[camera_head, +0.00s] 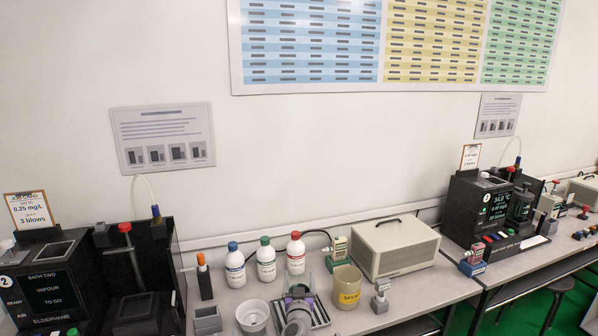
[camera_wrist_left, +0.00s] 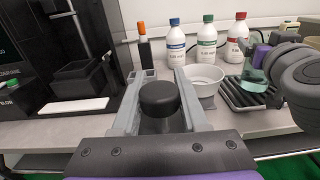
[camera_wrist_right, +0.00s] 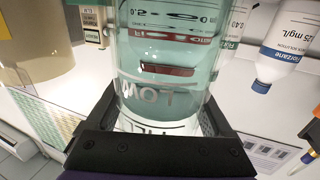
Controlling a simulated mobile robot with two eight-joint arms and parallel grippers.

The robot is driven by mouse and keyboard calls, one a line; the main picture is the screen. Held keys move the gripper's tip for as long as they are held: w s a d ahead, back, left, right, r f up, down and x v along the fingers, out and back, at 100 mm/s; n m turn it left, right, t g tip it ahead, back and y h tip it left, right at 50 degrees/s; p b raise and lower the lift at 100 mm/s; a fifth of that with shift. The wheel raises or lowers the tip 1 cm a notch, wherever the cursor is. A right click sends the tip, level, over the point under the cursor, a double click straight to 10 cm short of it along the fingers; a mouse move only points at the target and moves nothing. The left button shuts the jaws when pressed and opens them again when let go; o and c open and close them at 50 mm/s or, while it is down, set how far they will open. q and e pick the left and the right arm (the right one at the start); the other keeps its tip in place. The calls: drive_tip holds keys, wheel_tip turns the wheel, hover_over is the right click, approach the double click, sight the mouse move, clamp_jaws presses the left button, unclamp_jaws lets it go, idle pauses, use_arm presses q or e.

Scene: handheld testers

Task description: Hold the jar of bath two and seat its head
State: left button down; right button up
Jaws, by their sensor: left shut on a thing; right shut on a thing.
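Bath two (camera_head: 50,290) is the black unit at the left of the head view, its screen reading "VAPOUR TO GO". My right gripper (camera_head: 299,292) is shut on a clear glass jar (camera_wrist_right: 165,75) with pale teal liquid and printed markings. In the left wrist view the jar (camera_wrist_left: 254,78) is upright at the ridged rack; whether it touches the rack is unclear. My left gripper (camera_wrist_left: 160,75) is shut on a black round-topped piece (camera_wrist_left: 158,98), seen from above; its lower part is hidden. I cannot tell whether this piece is the jar's head. The left gripper is not clear in the head view.
Three capped bottles (camera_head: 266,263) stand behind the ridged rack (camera_head: 320,314). A white bowl (camera_head: 253,318), an orange-topped marker (camera_head: 204,276) and a grey block (camera_head: 207,321) are left of it. A beige cup (camera_head: 346,288) and a beige case (camera_head: 395,246) are to the right.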

idle(0.4)
use_arm(q)
drive_tip(key=w+d+r+m+h, duration=0.1)
drive_tip(key=w+d+r+h, duration=0.1)
drive_tip(key=w+d+r, duration=0.5)
drive_tip(key=w+d+r+m+t+h, duration=0.1)
drive_tip(key=w+d+r, duration=0.35)
drive_tip(key=r, duration=0.45)
drive_tip(key=w+d+r+m+h, duration=0.1)
drive_tip(key=w+d+r+h, duration=0.1)
drive_tip(key=w+d+r, duration=0.5)
drive_tip(key=w+f+h, duration=0.1)
drive_tip(key=w+f, duration=0.4)
drive_tip(key=f, duration=0.3)
drive_tip(key=shift+w+a+f+m, duration=0.3)
drive_tip(key=shift+w+m, duration=0.1)
drive_tip(key=shift+f, duration=2.85)
